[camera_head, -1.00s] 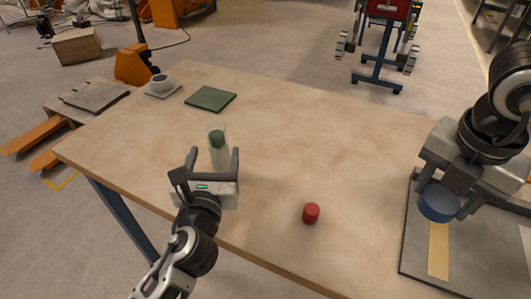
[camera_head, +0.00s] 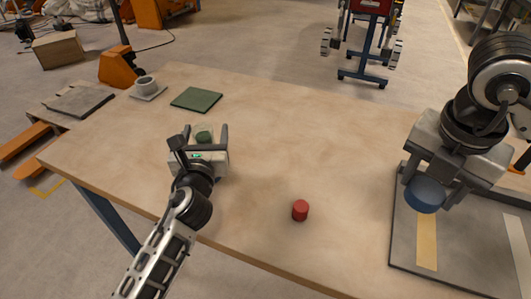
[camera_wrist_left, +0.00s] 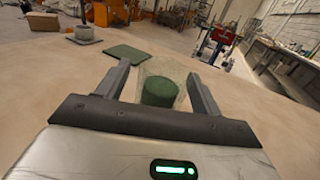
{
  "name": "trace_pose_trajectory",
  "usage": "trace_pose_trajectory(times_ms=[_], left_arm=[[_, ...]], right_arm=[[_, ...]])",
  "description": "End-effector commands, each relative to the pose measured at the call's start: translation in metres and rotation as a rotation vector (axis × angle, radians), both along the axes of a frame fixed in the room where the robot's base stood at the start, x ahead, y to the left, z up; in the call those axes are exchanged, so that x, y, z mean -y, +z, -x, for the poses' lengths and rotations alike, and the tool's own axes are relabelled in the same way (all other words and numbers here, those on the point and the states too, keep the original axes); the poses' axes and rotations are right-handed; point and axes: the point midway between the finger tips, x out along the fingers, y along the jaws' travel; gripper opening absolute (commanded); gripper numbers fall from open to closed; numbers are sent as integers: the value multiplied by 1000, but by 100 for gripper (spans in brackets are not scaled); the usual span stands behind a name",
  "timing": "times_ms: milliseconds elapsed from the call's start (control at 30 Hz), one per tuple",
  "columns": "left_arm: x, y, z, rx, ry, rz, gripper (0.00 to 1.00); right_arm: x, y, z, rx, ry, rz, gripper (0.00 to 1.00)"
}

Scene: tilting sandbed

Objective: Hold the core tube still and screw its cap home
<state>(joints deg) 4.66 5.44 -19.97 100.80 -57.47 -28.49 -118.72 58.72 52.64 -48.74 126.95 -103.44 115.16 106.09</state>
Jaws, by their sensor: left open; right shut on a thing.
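The core tube (camera_head: 204,138) is clear with a green filling and stands upright on the table. In the left wrist view the tube (camera_wrist_left: 161,88) shows between the two fingers, with gaps at its sides. My left gripper (camera_head: 206,132) is open around it, and its palm hides the tube's lower part in the head view. My right gripper (camera_head: 427,192) is shut on the blue round cap (camera_head: 424,196), held over the grey board at the right, well away from the tube. The tube's top shows no cap on it.
A green square mat (camera_head: 196,99) and a grey cup (camera_head: 146,83) on a small plate lie behind the tube. A grey board (camera_head: 400,245) with yellow and white strips covers the right. The table's middle is clear.

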Motion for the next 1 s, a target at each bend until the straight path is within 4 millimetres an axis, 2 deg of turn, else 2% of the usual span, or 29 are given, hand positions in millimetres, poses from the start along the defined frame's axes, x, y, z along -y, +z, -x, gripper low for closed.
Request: trace_pose_trajectory(times_ms=[367,600,1000], left_arm=[[0,0,-2,-1,-1,1,66],[0,0,-2,-1,-1,1,0],[0,8,-2,3,-1,1,0]], right_arm=[[0,0,0,0,0,0,31],[0,0,0,0,0,0,31],[0,4,0,0,0,0,31]])
